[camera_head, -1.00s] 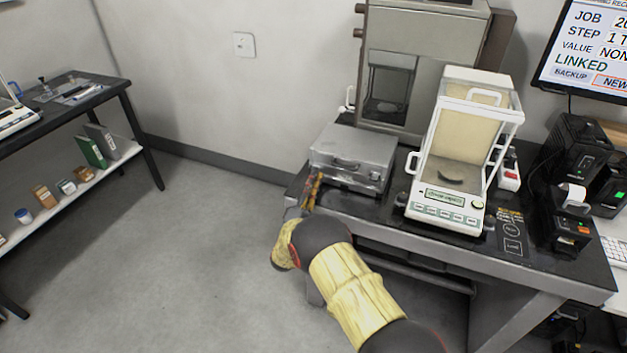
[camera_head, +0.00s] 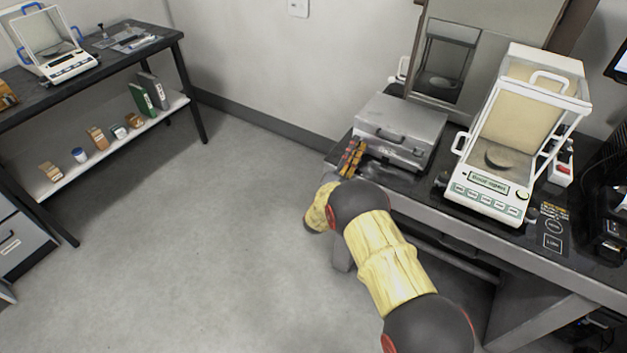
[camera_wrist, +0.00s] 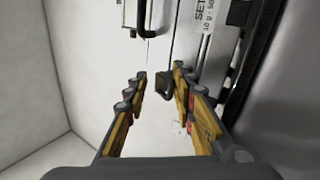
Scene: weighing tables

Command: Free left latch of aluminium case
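The grey aluminium case (camera_head: 412,117) lies closed on the dark table, with its handle (camera_head: 390,134) on the front. In the wrist view the case's pale face (camera_wrist: 187,35) runs up the picture and the handle (camera_wrist: 146,18) is at the top. A small dark latch (camera_wrist: 164,86) shows between my fingertips. My gripper (camera_wrist: 160,80) is open around it; I cannot tell whether either finger touches it. In the head view my gripper (camera_head: 351,156) is at the case's front left corner, and the left latch is hidden there.
A balance with a glass draft shield (camera_head: 490,200) stands right of the case. The side table (camera_head: 150,40) is far left. The floor (camera_head: 200,240) between is clear.

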